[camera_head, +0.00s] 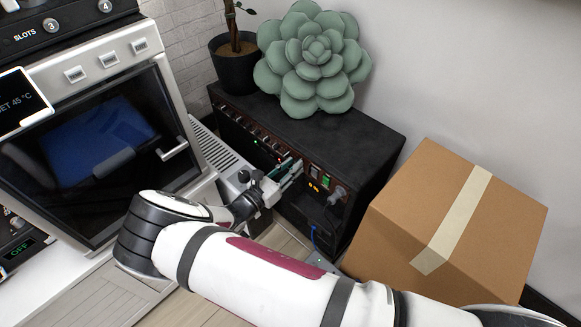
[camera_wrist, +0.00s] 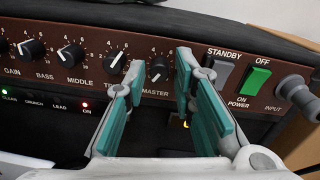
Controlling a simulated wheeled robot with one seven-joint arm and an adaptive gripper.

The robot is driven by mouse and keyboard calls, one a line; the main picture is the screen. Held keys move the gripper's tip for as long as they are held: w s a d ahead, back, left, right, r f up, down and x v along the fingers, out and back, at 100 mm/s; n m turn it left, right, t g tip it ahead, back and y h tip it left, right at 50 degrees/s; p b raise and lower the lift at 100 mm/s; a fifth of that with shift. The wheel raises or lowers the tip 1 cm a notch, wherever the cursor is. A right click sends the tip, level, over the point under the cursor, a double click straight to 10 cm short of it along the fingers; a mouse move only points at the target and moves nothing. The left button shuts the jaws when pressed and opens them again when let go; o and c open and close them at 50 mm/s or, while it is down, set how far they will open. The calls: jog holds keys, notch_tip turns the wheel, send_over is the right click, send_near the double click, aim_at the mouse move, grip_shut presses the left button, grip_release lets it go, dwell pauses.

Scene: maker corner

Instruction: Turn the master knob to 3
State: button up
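The black master knob (camera_wrist: 159,68) is on the brown control panel (camera_wrist: 210,50) of a black amplifier, above the MASTER label in the wrist view. Its pointer seems to face lower left, but I cannot read the exact setting. My gripper (camera_wrist: 161,78) is open, with one teal finger on each side of the knob. A gap shows between each finger and the knob. In the head view my gripper (camera_head: 290,172) is at the front of the amplifier (camera_head: 340,135), and the knob is hidden there.
Other knobs, such as the middle knob (camera_wrist: 70,54), line the panel to the left. A standby switch (camera_wrist: 218,72) and green power switch (camera_wrist: 255,82) are close on the right. A cardboard box (camera_head: 455,220) stands right of the amplifier. A succulent (camera_head: 312,55) sits on top.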

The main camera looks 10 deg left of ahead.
grip_shut()
jog(key=shift+m, duration=0.3)
jog(key=m, duration=1.7)
jog(key=shift+f+h, duration=0.2)
jog(key=shift+h, duration=0.1)
jog(key=shift+m, duration=0.3)
grip_release()
